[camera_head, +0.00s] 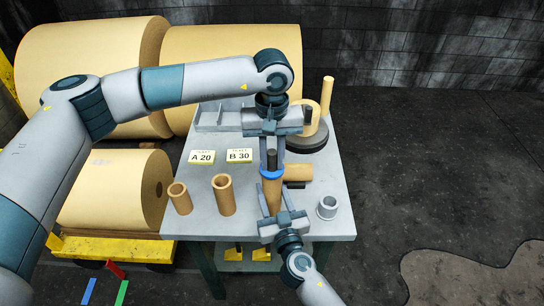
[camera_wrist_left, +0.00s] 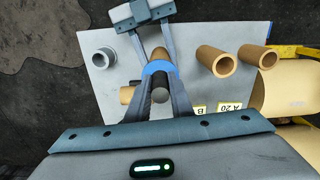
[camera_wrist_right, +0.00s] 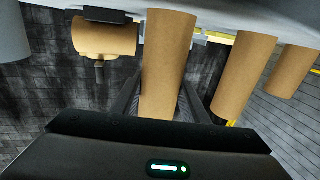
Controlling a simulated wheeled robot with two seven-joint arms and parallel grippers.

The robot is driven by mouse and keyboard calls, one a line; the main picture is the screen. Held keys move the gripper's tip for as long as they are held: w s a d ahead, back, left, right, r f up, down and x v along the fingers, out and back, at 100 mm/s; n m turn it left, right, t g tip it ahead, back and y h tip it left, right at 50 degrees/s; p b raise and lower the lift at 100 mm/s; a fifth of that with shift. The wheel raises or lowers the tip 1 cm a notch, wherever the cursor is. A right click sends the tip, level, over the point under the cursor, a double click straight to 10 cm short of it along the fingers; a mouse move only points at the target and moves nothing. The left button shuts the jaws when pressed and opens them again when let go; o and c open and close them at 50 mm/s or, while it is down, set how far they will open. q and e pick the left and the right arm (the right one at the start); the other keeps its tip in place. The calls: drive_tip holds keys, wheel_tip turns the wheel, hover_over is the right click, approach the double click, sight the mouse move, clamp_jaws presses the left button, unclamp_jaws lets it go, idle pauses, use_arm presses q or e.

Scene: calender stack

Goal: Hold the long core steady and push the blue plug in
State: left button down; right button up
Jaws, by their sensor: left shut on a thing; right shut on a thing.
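The long core (camera_head: 272,195) is a tan tube standing roughly upright near the table's front. My right gripper (camera_head: 271,208) is shut on it from the front; the core (camera_wrist_right: 168,62) also shows between its fingers in the right wrist view. The blue plug (camera_head: 271,173) has a blue rim and a dark stem. Its rim sits at the core's top end; how deep it goes inside is hidden. My left gripper (camera_head: 272,160) is shut on the plug from above, and the blue rim (camera_wrist_left: 158,68) shows between its fingers in the left wrist view.
Two shorter tan cores (camera_head: 223,195) and (camera_head: 180,198) stand left on the grey table (camera_head: 200,222). A grey ring (camera_head: 327,207) stands right. A tan core (camera_head: 299,173) lies behind the held one. Signs A 20 (camera_head: 201,157) and B 30 (camera_head: 239,156) stand behind. Large rolls (camera_head: 95,70) fill the back left.

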use_arm(q)
drive_tip(key=shift+f, duration=0.3)
drive_tip(key=c, duration=1.1)
unclamp_jaws()
drive_tip(key=shift+r, duration=0.1)
drive_tip(key=shift+r, duration=3.45)
